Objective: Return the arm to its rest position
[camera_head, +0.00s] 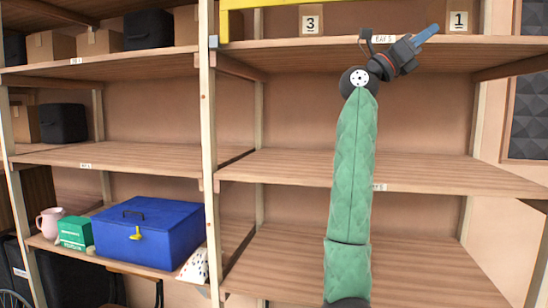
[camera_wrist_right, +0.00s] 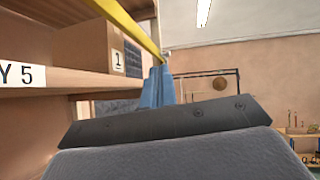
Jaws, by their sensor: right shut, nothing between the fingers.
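My right arm, in a green quilted sleeve (camera_head: 352,190), rises from the bottom of the head view in front of the right-hand shelves. My right gripper (camera_head: 428,34) is at its top end, near the upper shelf and the box marked 1 (camera_head: 460,20). Its blue fingers are together, with nothing held. In the right wrist view the blue fingers (camera_wrist_right: 156,88) show beyond the dark gripper body, close to the shelf edge and the box marked 1 (camera_wrist_right: 117,62). My left gripper is in neither view.
The upper shelf (camera_head: 300,43) has a box marked 3 (camera_head: 311,20) and a yellow bar (camera_head: 262,4) above. The middle and lower right shelves are bare. At left, a blue case (camera_head: 150,232), a green box (camera_head: 75,232) and a pink jug (camera_head: 49,222) stand on the lower shelf.

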